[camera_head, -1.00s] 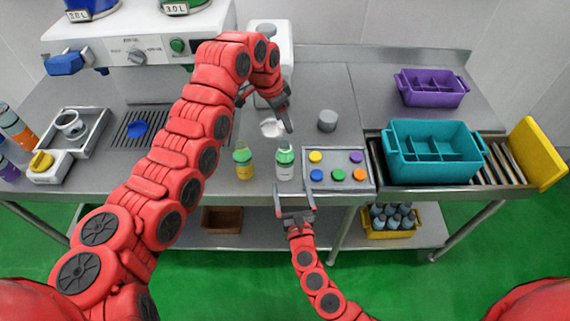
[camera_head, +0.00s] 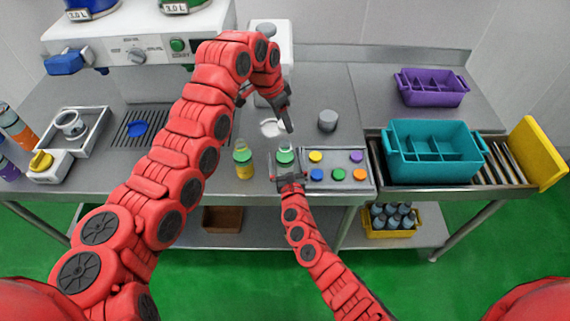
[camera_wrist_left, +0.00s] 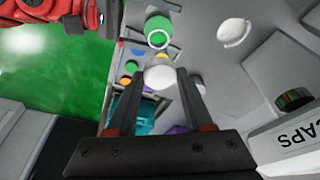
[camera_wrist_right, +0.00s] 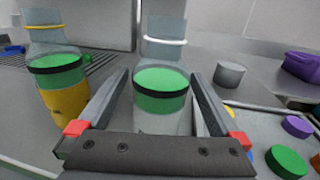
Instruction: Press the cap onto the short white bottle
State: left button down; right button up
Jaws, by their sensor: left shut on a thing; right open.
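The short white bottle (camera_head: 284,157), a clear bottle with a green band and a white neck ring, stands upright on the counter. It also shows in the right wrist view (camera_wrist_right: 161,95) and the left wrist view (camera_wrist_left: 158,26). My right gripper (camera_head: 288,178) is open, its fingers on either side of the bottle; contact is unclear. Its fingers also show in the right wrist view (camera_wrist_right: 157,80). My left gripper (camera_head: 288,120) is above and behind the bottle, shut on a white cap (camera_wrist_left: 158,77). The cap is apart from the bottle.
A yellow-labelled bottle (camera_head: 244,164) stands close on the left. A tray of coloured caps (camera_head: 340,184) lies close on the right. A grey cylinder (camera_head: 327,120) and a white round piece (camera_head: 271,128) are behind. A teal crate (camera_head: 433,178) stands farther right.

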grip_shut()
dwell(0.6)
